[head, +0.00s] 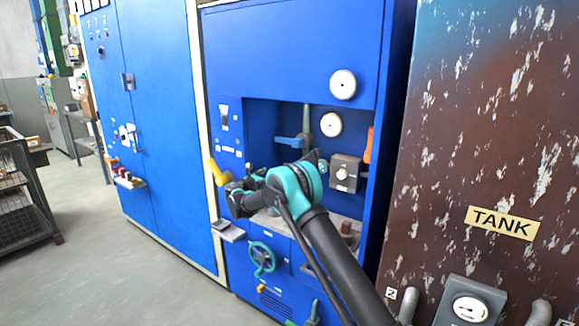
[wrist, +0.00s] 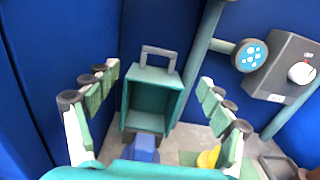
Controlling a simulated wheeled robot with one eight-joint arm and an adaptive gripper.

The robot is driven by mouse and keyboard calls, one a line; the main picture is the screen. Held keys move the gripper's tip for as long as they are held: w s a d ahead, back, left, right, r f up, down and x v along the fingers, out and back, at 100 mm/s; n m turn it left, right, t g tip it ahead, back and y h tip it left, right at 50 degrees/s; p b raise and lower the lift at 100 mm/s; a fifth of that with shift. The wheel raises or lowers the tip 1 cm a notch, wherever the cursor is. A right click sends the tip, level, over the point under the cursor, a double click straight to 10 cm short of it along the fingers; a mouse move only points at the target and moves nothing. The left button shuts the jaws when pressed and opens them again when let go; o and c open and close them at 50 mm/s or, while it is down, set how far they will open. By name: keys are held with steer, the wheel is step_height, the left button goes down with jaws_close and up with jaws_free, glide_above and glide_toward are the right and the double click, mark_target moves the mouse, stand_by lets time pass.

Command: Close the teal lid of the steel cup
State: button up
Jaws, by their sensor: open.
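My gripper (wrist: 160,77) is open in the wrist view, with padded fingers spread left and right and nothing between the pads touching them. A teal, hollow, box-like piece (wrist: 153,97) with a grey loop handle (wrist: 158,54) stands upright between and beyond the fingers. It may be the lid, but I cannot tell for sure. A blue block-like part (wrist: 143,150) shows just below it. I cannot make out a steel cup; my gripper body covers the bottom of the wrist view. In the head view my arm hides this spot.
The blue cabinet (head: 290,50) surrounds the recess. A grey box with a knob (wrist: 290,65) and a dotted teal disc (wrist: 249,55) on a pipe stand at right. A yellow piece (wrist: 208,157) lies near the right finger. A rusty tank (head: 480,120) stands right of the cabinet.

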steer(key=x, duration=1.3)
steer(key=shift+w+d, duration=0.2)
steer(key=shift+d, duration=0.05)
steer(key=shift+c, duration=0.2)
